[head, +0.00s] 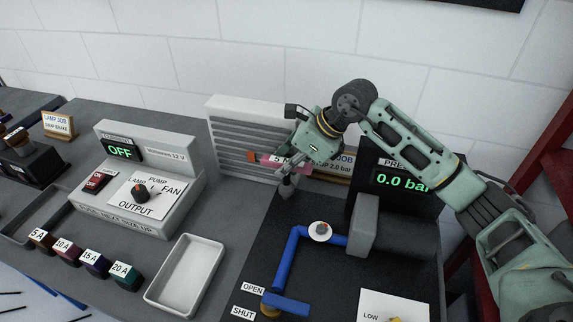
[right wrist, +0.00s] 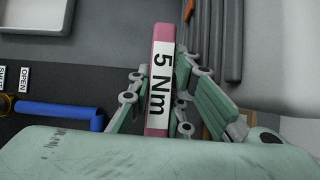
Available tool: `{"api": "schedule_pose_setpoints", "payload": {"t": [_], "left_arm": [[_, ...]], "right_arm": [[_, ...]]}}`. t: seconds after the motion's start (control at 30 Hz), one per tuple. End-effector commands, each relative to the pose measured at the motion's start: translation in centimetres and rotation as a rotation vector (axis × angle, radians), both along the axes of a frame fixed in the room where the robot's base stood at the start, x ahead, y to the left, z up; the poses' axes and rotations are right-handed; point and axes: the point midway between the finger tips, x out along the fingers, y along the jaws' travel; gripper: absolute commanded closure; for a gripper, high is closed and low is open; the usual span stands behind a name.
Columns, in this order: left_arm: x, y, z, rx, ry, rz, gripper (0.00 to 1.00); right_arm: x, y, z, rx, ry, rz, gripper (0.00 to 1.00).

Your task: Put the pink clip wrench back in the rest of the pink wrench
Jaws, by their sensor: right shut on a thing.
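The pink clip wrench (head: 272,160) has a white label reading "5 Nm", which shows clearly in the right wrist view (right wrist: 161,82). My right gripper (head: 289,171) is shut on it. It holds the wrench roughly level, in front of the grey louvred panel and above the back of the bench. In the right wrist view the fingers (right wrist: 158,100) lie on both sides of the wrench. I cannot make out the rest of the pink wrench in either view. My left gripper is not in view.
The louvred panel (head: 228,136) stands close behind the wrench. A pressure display (head: 400,181) reading 0.0 bar and blue pipework (head: 288,260) lie to the right and front. A white empty tray (head: 187,275), several labelled blocks and a power unit (head: 150,190) are at left.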

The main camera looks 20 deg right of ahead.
Motion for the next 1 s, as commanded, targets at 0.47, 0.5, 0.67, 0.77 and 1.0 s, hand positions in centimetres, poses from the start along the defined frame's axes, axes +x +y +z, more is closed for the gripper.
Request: {"api": "schedule_pose_setpoints", "payload": {"t": [0.47, 0.5, 0.67, 0.77, 1.0], "left_arm": [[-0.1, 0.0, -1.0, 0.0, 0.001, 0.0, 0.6], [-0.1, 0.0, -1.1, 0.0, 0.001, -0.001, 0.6], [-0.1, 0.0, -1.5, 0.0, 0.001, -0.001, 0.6], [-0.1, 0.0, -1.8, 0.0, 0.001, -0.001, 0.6], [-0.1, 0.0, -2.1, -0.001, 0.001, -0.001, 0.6]], "right_arm": [[0.1, 0.0, -1.1, 0.001, -0.002, 0.0, 1.0], [0.0, 0.0, -1.2, 0.001, -0.002, 0.0, 1.0], [0.1, 0.0, -1.7, 0.001, -0.002, 0.0, 1.0], [0.1, 0.0, -2.0, 0.001, -0.002, 0.0, 1.0], [0.1, 0.0, -2.4, 0.001, -0.004, 0.0, 0.79]]}}
